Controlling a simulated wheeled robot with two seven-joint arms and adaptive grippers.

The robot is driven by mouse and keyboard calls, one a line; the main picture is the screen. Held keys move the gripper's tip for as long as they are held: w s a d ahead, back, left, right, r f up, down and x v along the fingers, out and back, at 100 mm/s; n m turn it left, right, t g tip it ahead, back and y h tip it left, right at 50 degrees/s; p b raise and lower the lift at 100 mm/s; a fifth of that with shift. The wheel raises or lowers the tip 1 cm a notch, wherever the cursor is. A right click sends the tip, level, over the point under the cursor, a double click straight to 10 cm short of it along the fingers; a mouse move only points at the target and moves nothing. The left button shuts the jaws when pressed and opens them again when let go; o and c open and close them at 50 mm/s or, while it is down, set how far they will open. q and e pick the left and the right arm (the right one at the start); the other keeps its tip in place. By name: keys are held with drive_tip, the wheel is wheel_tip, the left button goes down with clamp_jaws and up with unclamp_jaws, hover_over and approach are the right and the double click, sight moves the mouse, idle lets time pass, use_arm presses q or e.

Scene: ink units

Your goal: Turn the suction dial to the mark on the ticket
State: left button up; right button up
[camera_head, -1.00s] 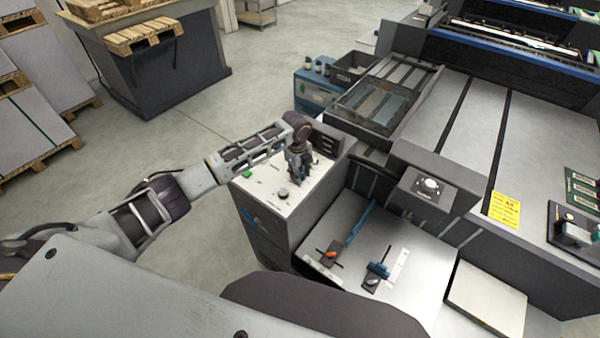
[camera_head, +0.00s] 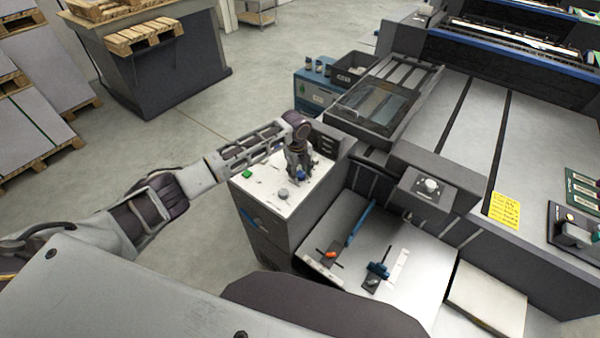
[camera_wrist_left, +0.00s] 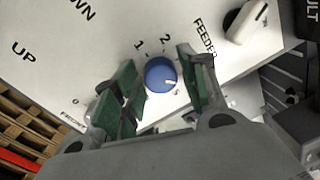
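The suction dial (camera_wrist_left: 160,75) is a round blue knob with a short white pointer line on a white panel. In the left wrist view its line points to the lower right. Marks 1 and 2 are printed above it; lower marks are partly hidden by my fingers. It also shows small and blue in the head view (camera_head: 301,175). My left gripper (camera_wrist_left: 157,62) is open, its green-padded fingers on either side of the dial with visible gaps. The yellow ticket (camera_head: 504,209) lies on the machine at the right; its writing is too small to read. My right gripper is not in view.
The panel tops a grey cabinet (camera_head: 272,236), with a green button (camera_head: 247,174) and a grey knob (camera_head: 283,194). A white-marked knob (camera_wrist_left: 247,21) labelled FEEDER is near the right finger. Another white knob (camera_head: 430,185) sits on the machine. Tools lie on the white tray (camera_head: 415,290).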

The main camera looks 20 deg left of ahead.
sight(298, 175)
use_arm(q)
drive_tip(key=shift+o, duration=0.4)
wheel_tip(298, 175, up, 12)
drive_tip(key=shift+s+a, duration=0.25)
drive_tip(key=shift+s, duration=0.1)
idle(0.4)
drive_tip(key=shift+f, duration=0.1)
idle(0.4)
